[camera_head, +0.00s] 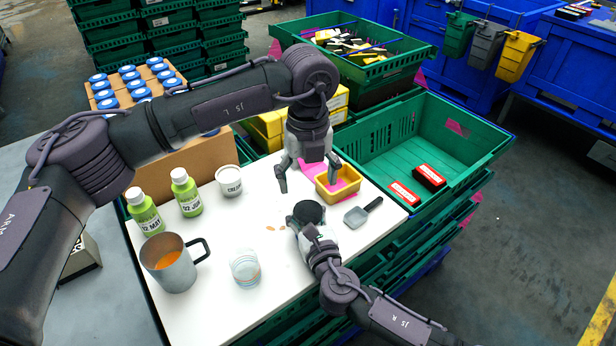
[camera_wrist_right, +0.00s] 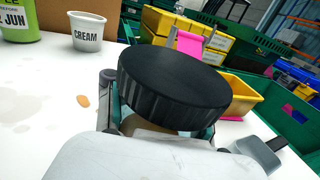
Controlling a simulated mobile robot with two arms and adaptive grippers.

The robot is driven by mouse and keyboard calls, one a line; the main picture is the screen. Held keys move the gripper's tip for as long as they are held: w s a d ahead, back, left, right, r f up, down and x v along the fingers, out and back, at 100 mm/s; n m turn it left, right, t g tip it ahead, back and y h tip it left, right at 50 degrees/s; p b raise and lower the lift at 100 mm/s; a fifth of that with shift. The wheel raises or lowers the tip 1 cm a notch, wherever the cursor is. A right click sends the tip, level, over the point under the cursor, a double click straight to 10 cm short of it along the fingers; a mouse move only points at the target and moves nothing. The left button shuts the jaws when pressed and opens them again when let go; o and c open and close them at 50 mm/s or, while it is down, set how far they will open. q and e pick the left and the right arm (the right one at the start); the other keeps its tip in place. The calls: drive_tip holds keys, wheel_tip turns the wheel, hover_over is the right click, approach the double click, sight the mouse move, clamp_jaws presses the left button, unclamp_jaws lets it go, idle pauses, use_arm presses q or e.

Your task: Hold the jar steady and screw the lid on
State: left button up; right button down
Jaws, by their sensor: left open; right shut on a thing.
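A black ridged lid (camera_head: 308,211) sits on top of the jar and shows large in the right wrist view (camera_wrist_right: 172,80). The jar (camera_wrist_right: 150,128) is mostly hidden below the lid; a brownish strip of it shows. I cannot tell how tightly the lid sits. My right gripper (camera_head: 308,224) is shut on the jar, with its fingers on either side below the lid in the right wrist view (camera_wrist_right: 160,125). My left gripper (camera_head: 308,183) is open and empty, pointing down just behind and above the lid, apart from it.
On the white board (camera_head: 205,310) stand a grey mug (camera_head: 172,272), a glass (camera_head: 244,268), green bottles (camera_head: 186,195) and a cream cup (camera_head: 229,181). A yellow tray (camera_head: 348,181) and a scoop (camera_head: 356,217) lie right of the jar. A green crate (camera_head: 480,148) stands beyond.

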sight(308, 211)
idle(0.3)
use_arm(q)
drive_tip(key=shift+f, duration=4.05)
drive_tip(key=c, duration=1.2)
drive_tip(key=m, duration=0.6)
drive_tip(key=shift+m, duration=0.4)
